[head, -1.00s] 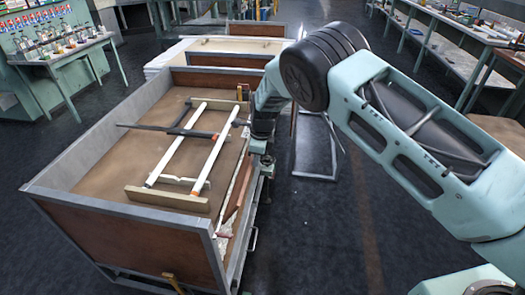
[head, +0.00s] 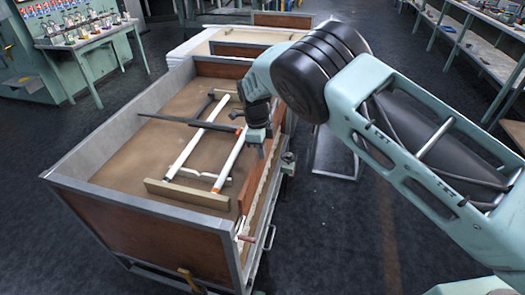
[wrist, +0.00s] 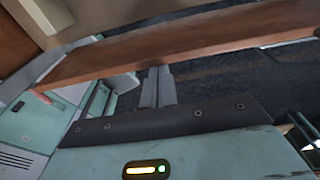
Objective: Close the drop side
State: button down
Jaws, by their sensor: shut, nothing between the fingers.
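The drop side is the reddish-brown board (head: 249,188) along the right edge of the grey-framed cart (head: 117,196). It leans at an angle I cannot tell exactly. In the wrist view the board (wrist: 190,42) crosses the picture slantwise, close beyond my gripper. My gripper (wrist: 159,72) is shut and empty, its fingertips at the board's lower edge in that view; I cannot tell whether they touch it. In the head view my wrist (head: 257,117) is over the cart's right side and hides part of the board; the fingertips are not clear there.
White tubes (head: 200,146), dark rods (head: 188,122) and a wooden bar (head: 187,195) lie inside the cart. A metal handle (head: 271,237) sticks out low on its right side. Open dark floor (head: 335,230) lies to the right. Another cart stands behind.

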jog(key=shift+w+a+r, duration=0.15)
jog(key=shift+a+r, duration=0.1)
jog(key=shift+a, duration=0.25)
jog(key=shift+r, duration=0.3)
notch_tip(320, 180, up, 15)
jog(key=b, duration=0.3)
jog(key=s+d+r+n+y, duration=0.2)
jog(key=s+r+n, duration=0.3)
jog(key=s+n, duration=0.35)
jog(key=s+d+n, duration=0.3)
jog(key=s+n, duration=0.4)
jog(key=s, duration=0.3)
jog(key=s+d+f+n, duration=0.1)
jog(key=s+d+n, duration=0.2)
jog(key=s+n, duration=0.4)
jog(key=s+d+n, duration=0.3)
jog(key=s+n, duration=0.4)
jog(key=s, duration=0.7)
jog(key=shift+s+d+f, duration=0.15)
jog(key=shift+d+f, duration=0.15)
jog(key=shift+f, duration=0.1)
